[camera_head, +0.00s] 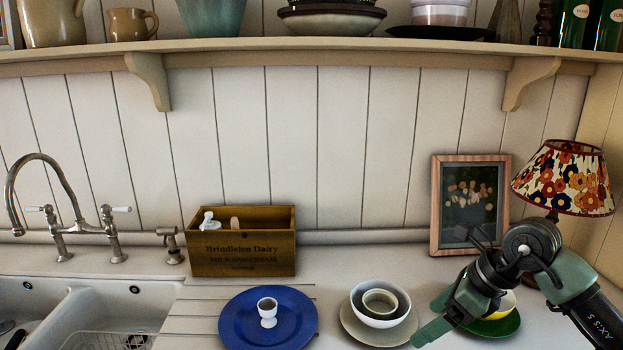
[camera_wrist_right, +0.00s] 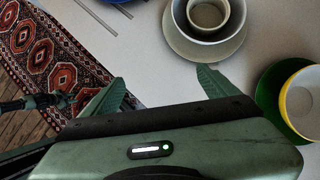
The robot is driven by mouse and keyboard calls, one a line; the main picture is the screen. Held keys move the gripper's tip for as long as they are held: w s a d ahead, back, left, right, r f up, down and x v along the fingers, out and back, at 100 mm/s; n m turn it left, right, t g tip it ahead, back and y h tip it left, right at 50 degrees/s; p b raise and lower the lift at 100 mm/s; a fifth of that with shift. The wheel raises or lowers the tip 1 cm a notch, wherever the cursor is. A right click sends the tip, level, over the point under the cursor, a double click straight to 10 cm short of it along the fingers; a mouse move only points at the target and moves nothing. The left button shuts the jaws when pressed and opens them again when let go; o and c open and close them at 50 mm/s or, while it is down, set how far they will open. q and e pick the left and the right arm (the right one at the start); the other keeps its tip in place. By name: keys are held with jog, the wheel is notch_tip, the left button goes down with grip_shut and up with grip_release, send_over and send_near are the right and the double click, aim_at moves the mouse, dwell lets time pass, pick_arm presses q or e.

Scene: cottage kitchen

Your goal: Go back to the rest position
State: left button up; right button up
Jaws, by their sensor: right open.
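My right gripper (camera_head: 430,316) is open and empty above the counter at the right, its fingers pointing left. It also shows in the right wrist view (camera_wrist_right: 163,82), with a wide gap between its two green fingers. It is in front of a green plate (camera_head: 505,322) with a yellow cup (camera_head: 502,306), partly hiding them. A grey-white plate (camera_head: 350,322) with stacked bowls (camera_head: 372,318) is just left of the fingertips.
A blue plate (camera_head: 235,322) holds a white egg cup (camera_head: 267,311). A wooden box (camera_head: 243,258) stands behind it. The sink and tap (camera_head: 108,236) are at the left. A framed picture (camera_head: 470,205) and a floral lamp (camera_head: 563,180) stand behind my right arm. A shelf (camera_head: 330,54) runs above.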

jog(key=s+a+r+m+t+y, duration=0.25)
jog(key=a+r+y, duration=0.3)
jog(key=a, duration=0.45)
jog(key=s+a+r+m+t+y, duration=0.1)
jog(key=s+a+r+m+y, duration=0.2)
jog(key=a+y, duration=0.5)
notch_tip(320, 180, up, 5)
jog(key=w+d+m+t, duration=0.2)
jog(key=d+m+t, duration=0.1)
jog(key=m+t, duration=0.65)
jog(key=w+d+f+m+t+h, duration=0.2)
jog(key=d+f+m+t+h, duration=0.45)
jog(key=m+h, duration=0.75)
jog(key=s+d+f+m+g+h, duration=0.3)
jog(key=d+f+m+g+h, duration=0.2)
jog(key=d+f+m, duration=0.4)
jog(key=s+f+m+g, duration=0.5)
jog(key=s+f+g, duration=0.4)
jog(key=s+f, duration=0.6)
jog(key=s+a+f+m+g, duration=0.25)
jog(key=s+f+g, duration=0.35)
jog(key=s, duration=0.5)
notch_tip(320, 180, down, 28)
jog(key=s+n, duration=0.1)
jog(key=s+d+f+g, duration=0.1)
jog(key=s+d+f, duration=0.2)
jog(key=s+f, duration=1.2)
jog(key=shift+s+f+g, duration=0.3)
jog(key=shift+s+g, duration=0.05)
jog(key=shift+s, duration=0.55)
